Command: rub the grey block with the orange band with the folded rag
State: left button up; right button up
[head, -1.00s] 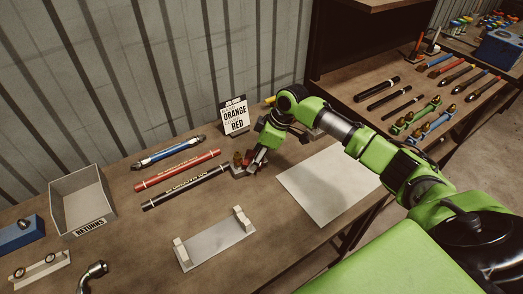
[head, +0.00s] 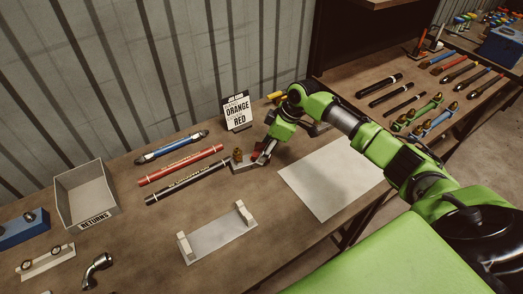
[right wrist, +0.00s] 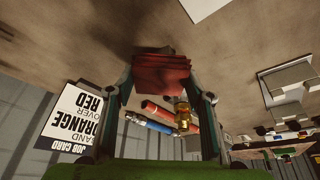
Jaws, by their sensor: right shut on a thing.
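The folded rag is dark red. It is pinched between the fingertips of my right gripper (head: 261,154), and in the right wrist view the rag (right wrist: 161,74) spans the gap between both fingers. A small grey block (head: 242,168) sits on the bench just left of and below the gripper, with a brass fitting (head: 237,155) standing at it. I cannot make out an orange band on it. The rag is close beside the block; I cannot tell whether they touch. The brass fitting also shows in the right wrist view (right wrist: 183,116). My left gripper is not in view.
A job card (head: 237,113) stands behind the gripper. Blue (head: 171,147), red (head: 181,165) and black (head: 187,183) hoses lie to the left. A returns bin (head: 87,203), a pale cradle (head: 220,238) and a white sheet (head: 328,180) are on the bench.

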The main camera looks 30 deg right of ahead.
jog(key=shift+s+d+f, duration=0.15)
jog(key=shift+d, duration=0.05)
jog(key=shift+d+r+p, duration=0.1)
jog(key=shift+r+p, duration=0.55)
jog(key=shift+p, duration=0.1)
notch_tip(320, 180, up, 5)
jog(key=p, duration=0.4)
jog(key=shift+f, duration=0.15)
jog(key=shift+w, duration=0.2)
notch_tip(320, 180, up, 3)
jog(key=p, duration=0.3)
